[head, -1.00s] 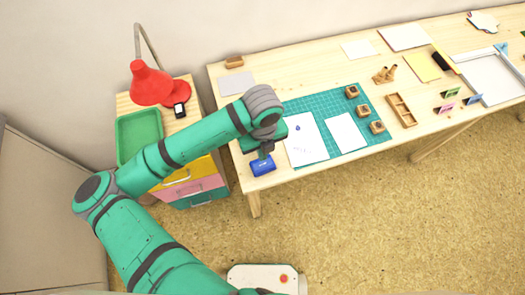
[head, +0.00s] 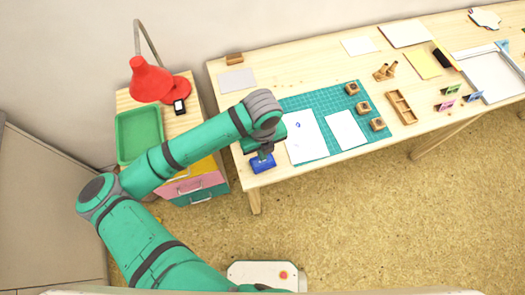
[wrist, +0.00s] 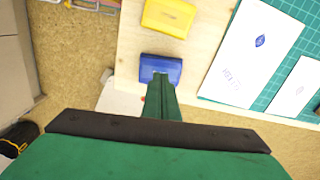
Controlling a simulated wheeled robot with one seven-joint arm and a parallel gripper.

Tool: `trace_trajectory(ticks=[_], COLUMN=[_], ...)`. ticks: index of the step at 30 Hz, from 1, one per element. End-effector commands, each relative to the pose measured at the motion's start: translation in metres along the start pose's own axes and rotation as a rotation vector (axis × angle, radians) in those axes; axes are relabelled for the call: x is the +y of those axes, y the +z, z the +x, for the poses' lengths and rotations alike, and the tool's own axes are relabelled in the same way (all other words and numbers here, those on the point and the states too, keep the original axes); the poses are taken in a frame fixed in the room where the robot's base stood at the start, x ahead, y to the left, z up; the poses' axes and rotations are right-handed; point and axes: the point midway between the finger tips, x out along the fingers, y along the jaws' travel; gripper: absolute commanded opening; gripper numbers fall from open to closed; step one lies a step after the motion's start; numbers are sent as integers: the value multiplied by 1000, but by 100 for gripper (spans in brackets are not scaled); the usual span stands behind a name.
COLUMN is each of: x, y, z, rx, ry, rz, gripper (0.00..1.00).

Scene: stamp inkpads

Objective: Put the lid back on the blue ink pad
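The blue ink pad (head: 263,164) lies near the front left corner of the table. It also shows in the wrist view (wrist: 147,68) as a blue block; I cannot tell its lid from its base there. My gripper (head: 263,156) points down at it, and its fingers overlap the pad in both views. In the wrist view my gripper (wrist: 161,77) shows its fingers close together, with nothing visible between them. I cannot tell whether the tips touch the pad. A yellow ink pad (wrist: 168,16) lies beyond the blue one; my arm hides it in the head view.
White paper sheets (head: 304,136) lie on the green cutting mat (head: 318,104), with several wooden stamps (head: 363,107) on its right. A grey sheet (head: 237,80) lies at the back left. The drawer unit with a green tray (head: 139,135) and red lamp (head: 150,82) stands left.

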Motion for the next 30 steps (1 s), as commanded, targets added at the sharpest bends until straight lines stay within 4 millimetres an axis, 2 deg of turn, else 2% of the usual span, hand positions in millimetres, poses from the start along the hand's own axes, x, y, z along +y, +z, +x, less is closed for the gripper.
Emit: trace_trajectory(ticks=[30], x=[0], y=[0], z=[25], rx=[-1], ry=[0], rz=[0], gripper=[0])
